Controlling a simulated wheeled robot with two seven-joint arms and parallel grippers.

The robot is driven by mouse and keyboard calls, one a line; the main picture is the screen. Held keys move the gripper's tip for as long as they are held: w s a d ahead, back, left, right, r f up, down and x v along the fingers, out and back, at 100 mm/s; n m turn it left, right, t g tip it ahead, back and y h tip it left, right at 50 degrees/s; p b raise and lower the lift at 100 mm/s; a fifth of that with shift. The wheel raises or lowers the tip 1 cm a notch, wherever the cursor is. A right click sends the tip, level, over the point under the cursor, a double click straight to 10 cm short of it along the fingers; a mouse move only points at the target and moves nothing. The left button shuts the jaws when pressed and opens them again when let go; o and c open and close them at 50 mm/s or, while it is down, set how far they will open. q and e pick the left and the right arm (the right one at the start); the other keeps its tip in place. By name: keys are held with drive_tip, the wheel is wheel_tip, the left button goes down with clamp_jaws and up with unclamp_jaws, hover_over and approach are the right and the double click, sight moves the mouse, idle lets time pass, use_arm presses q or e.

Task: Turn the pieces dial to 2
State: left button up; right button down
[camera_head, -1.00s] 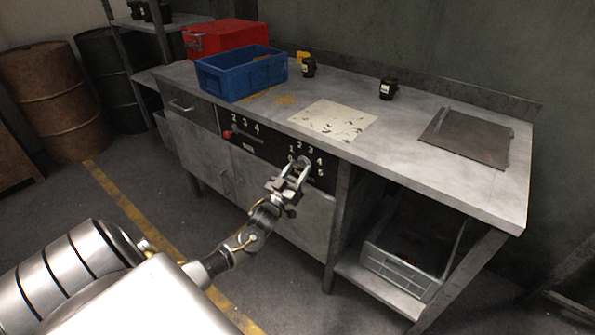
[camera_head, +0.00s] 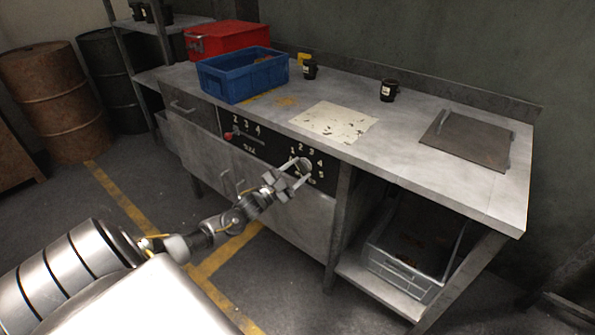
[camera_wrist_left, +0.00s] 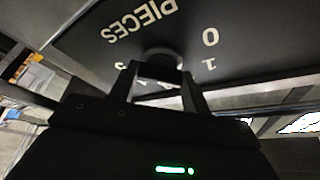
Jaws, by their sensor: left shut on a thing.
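The pieces dial (camera_head: 304,164) is a round grey knob on the black control panel at the front of the bench, with numbers around it. My left gripper (camera_head: 298,177) reaches it from the lower left and is shut on it. In the left wrist view the dial (camera_wrist_left: 163,55) shows between the fingertips of my left gripper (camera_wrist_left: 160,72). The word PIECES, upside down, and the numbers 0 and 1 are readable there; other marks are partly behind the fingers. I cannot tell which number the dial points at. My right gripper is not in view.
A lever with a red knob (camera_head: 229,135) is on the panel's left part. Above, the bench (camera_head: 440,180) carries a blue bin (camera_head: 240,82), a red box (camera_head: 240,37), dark cups (camera_head: 388,92) and a flat plate (camera_head: 465,140). A grey crate (camera_head: 400,270) sits on the lower shelf.

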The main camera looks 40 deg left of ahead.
use_arm(q)
drive_tip(key=m+g, duration=0.1)
drive_tip(key=m, duration=0.2)
drive_tip(key=shift+r+h+p, duration=0.1)
drive_tip(key=shift+h+p, duration=0.2)
drive_tip(key=shift+h, duration=0.1)
drive_tip(key=shift+a+m+g+h+p, duration=0.1)
drive_tip(key=shift+m+g+h+p, duration=0.5)
drive_tip(key=shift+m, duration=1.3)
drive_tip(key=shift+c, duration=0.2)
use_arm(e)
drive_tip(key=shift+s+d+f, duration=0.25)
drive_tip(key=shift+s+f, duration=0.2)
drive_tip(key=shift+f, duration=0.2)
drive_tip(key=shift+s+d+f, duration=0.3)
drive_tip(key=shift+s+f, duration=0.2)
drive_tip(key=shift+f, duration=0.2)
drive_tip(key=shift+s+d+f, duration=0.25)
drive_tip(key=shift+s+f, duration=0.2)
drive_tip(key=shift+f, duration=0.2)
use_arm(q)
drive_tip(key=shift+y, duration=0.3)
drive_tip(key=o, duration=1)
drive_tip(key=v, duration=1)
drive_tip(key=shift+s+a, duration=0.2)
drive_tip(key=shift+s, duration=0.2)
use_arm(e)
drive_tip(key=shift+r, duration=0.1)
